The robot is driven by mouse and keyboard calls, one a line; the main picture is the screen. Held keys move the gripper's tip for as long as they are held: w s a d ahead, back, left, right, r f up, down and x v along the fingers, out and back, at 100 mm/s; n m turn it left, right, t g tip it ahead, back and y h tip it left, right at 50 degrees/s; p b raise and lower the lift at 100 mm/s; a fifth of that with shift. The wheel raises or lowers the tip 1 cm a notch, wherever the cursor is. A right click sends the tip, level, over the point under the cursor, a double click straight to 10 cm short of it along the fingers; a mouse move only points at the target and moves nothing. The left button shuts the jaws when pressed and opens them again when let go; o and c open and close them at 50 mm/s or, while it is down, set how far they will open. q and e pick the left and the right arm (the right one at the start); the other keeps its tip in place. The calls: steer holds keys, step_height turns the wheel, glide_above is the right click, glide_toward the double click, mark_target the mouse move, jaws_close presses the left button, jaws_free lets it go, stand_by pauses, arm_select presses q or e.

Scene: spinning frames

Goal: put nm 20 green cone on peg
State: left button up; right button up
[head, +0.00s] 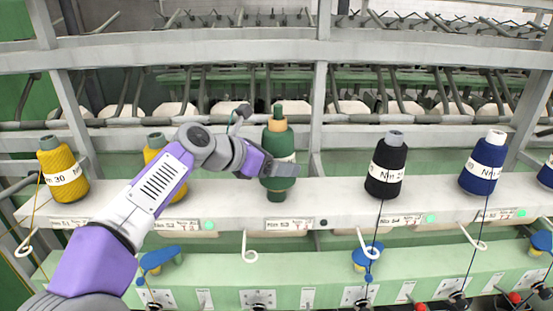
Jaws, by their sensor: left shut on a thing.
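The green cone (280,140) stands upright at the position labelled 53, with a tan band near its top and a pale label partly hidden by my gripper. A dark green tip shows above it, and a narrower dark green piece shows below it at the rail. My left gripper (284,169) comes from the left and is shut on the cone's lower half. The peg's shaft is hidden, so I cannot tell whether the cone rests fully on it. My right gripper is not in view.
Yellow cones (63,174), a black cone (386,165) and a blue cone (484,163) stand along the white rail (333,200). A second yellow cone (155,146) is partly behind my arm. Metal posts (318,110) and white thread guides (249,249) are close by.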

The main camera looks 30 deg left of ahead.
arm_select(q)
steer(key=shift+f+b, duration=0.9)
steer(key=shift+f, duration=0.55)
steer(key=o, duration=1.2)
steer(key=shift+c, duration=0.2)
steer(key=shift+f, duration=0.1)
steer(key=v, duration=0.7)
steer(key=shift+s, duration=0.25)
